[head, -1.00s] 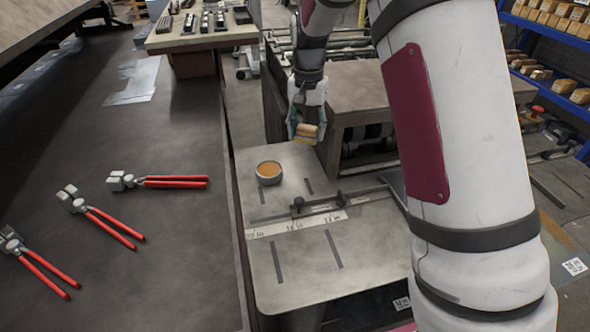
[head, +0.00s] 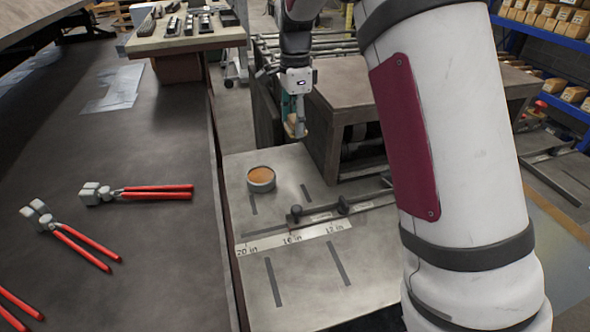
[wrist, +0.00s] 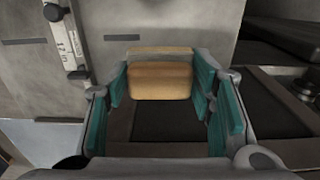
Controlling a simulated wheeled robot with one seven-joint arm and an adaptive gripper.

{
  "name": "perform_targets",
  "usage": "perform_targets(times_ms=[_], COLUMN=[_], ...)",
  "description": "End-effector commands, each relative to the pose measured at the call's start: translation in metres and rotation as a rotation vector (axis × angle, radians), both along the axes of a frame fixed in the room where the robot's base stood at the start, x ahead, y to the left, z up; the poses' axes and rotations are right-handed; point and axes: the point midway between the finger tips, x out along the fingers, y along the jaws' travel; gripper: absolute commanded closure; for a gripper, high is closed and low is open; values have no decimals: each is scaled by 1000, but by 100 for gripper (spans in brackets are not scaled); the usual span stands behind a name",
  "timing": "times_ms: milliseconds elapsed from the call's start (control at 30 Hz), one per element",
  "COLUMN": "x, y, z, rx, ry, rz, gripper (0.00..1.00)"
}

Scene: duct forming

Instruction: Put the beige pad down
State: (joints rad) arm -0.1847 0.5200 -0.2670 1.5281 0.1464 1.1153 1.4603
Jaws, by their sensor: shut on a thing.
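The beige pad (head: 294,129) is a small block with a tan-orange face. My gripper (head: 296,112) points down and is shut on it, beyond the round tin on the metal table. In the wrist view the pad (wrist: 160,78) sits between the teal fingers at their far ends. The metal table (head: 300,245) lies below and in front of the pad. I cannot tell whether the pad touches a surface or hangs above it.
A round tin with orange contents (head: 261,179) stands on the table, behind a ruler bar with knobs (head: 318,211). A brown box-like machine (head: 345,100) stands close right of my gripper. Red-handled pliers (head: 150,192) lie on the dark bench at left.

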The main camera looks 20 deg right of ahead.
Motion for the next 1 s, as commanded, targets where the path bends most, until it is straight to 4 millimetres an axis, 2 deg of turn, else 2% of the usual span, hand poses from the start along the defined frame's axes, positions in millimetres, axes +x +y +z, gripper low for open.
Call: perform_targets(times_ms=[33,200,400,667,900,1000], x=[-2,-2,-1,-1,-1,0], y=[0,0,0,0,0,0], z=[-13,-55,-94,-112,-143,-146], rx=[0,-1,0,0,0,0], ry=[6,5,3,2,2,-1], rz=[0,1,2,2,3,3], gripper=[77,77,77,77,77,77])
